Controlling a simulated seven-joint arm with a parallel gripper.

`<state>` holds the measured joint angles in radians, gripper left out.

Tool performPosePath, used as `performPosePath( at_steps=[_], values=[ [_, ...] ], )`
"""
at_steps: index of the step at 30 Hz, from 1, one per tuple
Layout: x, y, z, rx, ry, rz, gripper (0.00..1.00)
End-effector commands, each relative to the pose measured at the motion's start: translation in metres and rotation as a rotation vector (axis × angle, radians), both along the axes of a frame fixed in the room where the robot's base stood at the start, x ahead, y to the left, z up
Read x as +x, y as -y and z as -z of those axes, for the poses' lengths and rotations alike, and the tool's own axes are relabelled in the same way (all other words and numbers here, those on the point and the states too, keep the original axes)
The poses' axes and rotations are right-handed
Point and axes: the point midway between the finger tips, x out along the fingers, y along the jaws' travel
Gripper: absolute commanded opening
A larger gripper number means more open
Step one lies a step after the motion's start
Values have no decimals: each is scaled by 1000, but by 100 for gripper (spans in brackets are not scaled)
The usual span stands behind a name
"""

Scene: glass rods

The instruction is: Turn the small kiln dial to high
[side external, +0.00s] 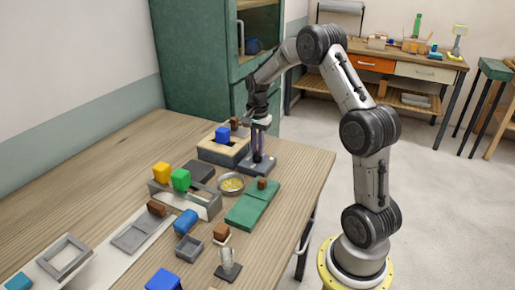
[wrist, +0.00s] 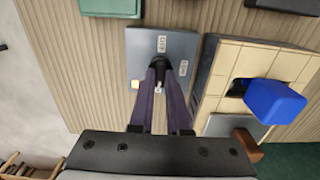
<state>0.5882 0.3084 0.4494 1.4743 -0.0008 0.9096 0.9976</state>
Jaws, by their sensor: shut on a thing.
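In the side view my gripper (side external: 257,156) stands over the grey panel (side external: 247,169) beside the kiln. The kiln (side external: 210,152) is a pale tiled block; a blue block (side external: 222,134) sits at its opening and also shows in the wrist view (wrist: 274,101).
A brown block (side external: 235,122) is close by at the kiln's back. A round dish (side external: 231,185) and a green mat (side external: 245,211) lie in front of the panel. Yellow (side external: 161,171) and green (side external: 181,179) blocks sit at a grey-white holder. The left back of the table is clear.

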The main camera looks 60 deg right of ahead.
Motion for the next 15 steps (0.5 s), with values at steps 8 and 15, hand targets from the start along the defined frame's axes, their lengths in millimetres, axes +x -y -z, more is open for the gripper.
performPosePath(
  at_steps=[8,15],
  values=[
    [0,-1,-1,2,0,3,17],
    [0,0,-1,1,0,1,45]
  ],
)
